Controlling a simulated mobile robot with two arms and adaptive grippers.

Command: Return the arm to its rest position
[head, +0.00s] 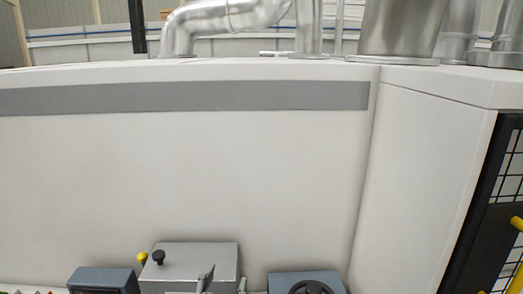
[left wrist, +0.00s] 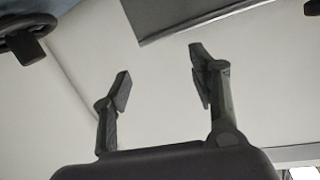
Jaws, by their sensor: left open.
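My left gripper (head: 224,283) shows only by its fingertips at the bottom edge of the head view, in front of a grey box. In the left wrist view my left gripper (left wrist: 160,76) is open, its two dark fingers spread apart with nothing between them. The rest of the left arm is out of the head view. My right gripper is in neither view.
A large white machine housing (head: 190,170) with a grey band (head: 190,96) fills the head view. Below are a grey box (head: 200,255) with knobs and a blue-grey unit with a black wheel (head: 312,288). Metal ducts (head: 225,18) stand on top. Black mesh (head: 510,170) is at right.

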